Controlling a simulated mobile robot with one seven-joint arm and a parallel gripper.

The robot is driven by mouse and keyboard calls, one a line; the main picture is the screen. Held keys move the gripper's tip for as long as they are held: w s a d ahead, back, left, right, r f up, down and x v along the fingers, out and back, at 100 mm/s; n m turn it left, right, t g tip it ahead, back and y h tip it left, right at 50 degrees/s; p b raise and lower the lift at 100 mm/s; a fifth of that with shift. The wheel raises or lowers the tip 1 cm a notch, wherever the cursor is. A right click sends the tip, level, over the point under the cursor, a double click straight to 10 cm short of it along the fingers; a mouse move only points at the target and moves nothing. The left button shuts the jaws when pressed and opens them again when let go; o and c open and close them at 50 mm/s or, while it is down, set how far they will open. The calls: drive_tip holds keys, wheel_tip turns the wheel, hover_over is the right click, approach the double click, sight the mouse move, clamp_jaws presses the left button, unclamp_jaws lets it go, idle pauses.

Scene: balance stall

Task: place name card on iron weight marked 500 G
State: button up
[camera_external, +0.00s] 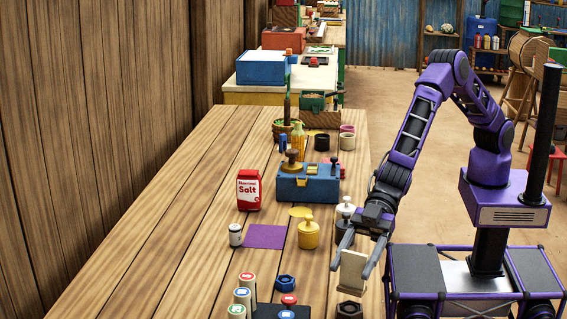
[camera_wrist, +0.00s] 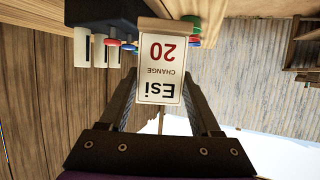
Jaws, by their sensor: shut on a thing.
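My gripper (camera_external: 351,265) is shut on the name card (camera_external: 352,277) above the right edge of the long wooden table. In the wrist view the card (camera_wrist: 161,72) stands between the fingers, white with a tan edge, reading "Esi", "CHANGE" and "20" upside down. A dark hexagonal weight (camera_external: 349,309) sits on the table below the card, near the bottom of the external view. A blue hexagonal piece (camera_external: 285,283) lies to its left. No 500 G mark is legible, so I cannot tell which piece is that weight.
A yellow knobbed weight (camera_external: 308,236) stands beside a purple mat (camera_external: 264,236). Several white cylinders with coloured tops, one here (camera_external: 242,296), stand at the front. A red salt packet (camera_external: 248,190) and a blue box (camera_external: 308,184) stand farther back. The table's left side is clear.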

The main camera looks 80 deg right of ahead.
sight(353, 277)
drive_tip(key=shift+f+b, duration=0.3)
drive_tip(key=shift+f, duration=1.65)
drive_tip(key=shift+f, duration=0.15)
drive_tip(key=o, duration=1.4)
drive_tip(key=shift+c, duration=0.2)
drive_tip(key=shift+r, duration=0.3)
drive_tip(key=v, duration=1.2)
drive_tip(key=shift+f+p, duration=0.25)
drive_tip(key=shift+p, duration=0.1)
drive_tip(key=shift+d, duration=0.1)
